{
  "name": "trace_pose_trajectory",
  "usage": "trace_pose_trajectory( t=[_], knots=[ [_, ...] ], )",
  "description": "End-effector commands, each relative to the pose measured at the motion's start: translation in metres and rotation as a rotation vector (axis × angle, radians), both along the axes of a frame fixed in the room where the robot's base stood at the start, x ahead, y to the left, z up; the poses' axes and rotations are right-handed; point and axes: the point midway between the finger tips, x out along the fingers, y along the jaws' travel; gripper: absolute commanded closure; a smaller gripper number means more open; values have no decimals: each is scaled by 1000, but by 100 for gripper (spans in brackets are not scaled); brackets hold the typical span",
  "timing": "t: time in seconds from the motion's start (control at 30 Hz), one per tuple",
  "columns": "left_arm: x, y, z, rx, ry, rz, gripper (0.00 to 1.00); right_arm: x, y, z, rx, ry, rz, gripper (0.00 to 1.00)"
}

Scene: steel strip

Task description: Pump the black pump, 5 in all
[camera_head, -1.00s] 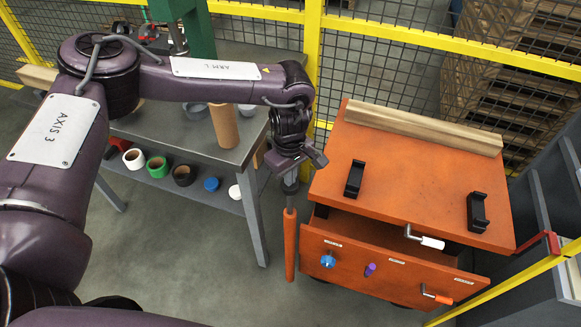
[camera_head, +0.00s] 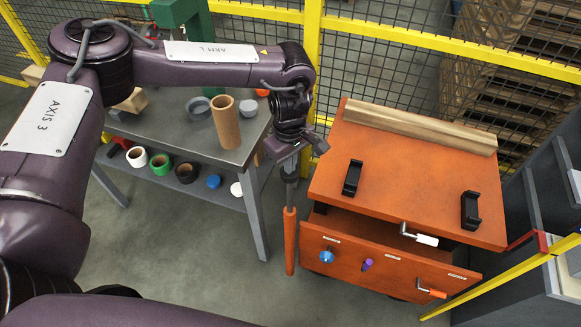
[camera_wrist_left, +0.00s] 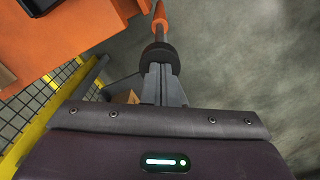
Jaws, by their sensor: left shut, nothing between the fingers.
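A slim upright pump (camera_head: 290,240) stands between the grey bench and the orange cart. Its lower body is orange, with a grey rod and dark top above; I see no all-black pump. In the left wrist view the black collar (camera_wrist_left: 160,55) of its top lies just beyond my fingertips, with the orange body farther off. My left gripper (camera_head: 289,160) is shut and empty, pointing down above the pump top. It also shows in the left wrist view (camera_wrist_left: 161,88). I cannot tell whether fingertips and collar touch. My right gripper is not in view.
The orange cart (camera_head: 400,190) stands right of the pump, its drawer front (camera_head: 385,262) pulled out, with handles and knobs. The grey bench (camera_head: 215,150) is on the left, with rolls on its lower shelf. Yellow fencing (camera_head: 430,42) runs behind. Floor in front is clear.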

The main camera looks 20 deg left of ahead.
Motion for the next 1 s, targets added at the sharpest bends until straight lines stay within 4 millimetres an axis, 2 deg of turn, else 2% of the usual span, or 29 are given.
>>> trace_pose_trajectory(
  t=[0.17, 0.73, 1.0],
  knots=[
    [1, 0, 9, 0, -1, 0, 100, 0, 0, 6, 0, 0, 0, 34],
    [1, 0, 66, -1, -2, 0, 100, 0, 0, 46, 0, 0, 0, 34],
    [0, 0, 70, -1, -1, 0, 100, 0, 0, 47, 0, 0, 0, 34]
  ],
)
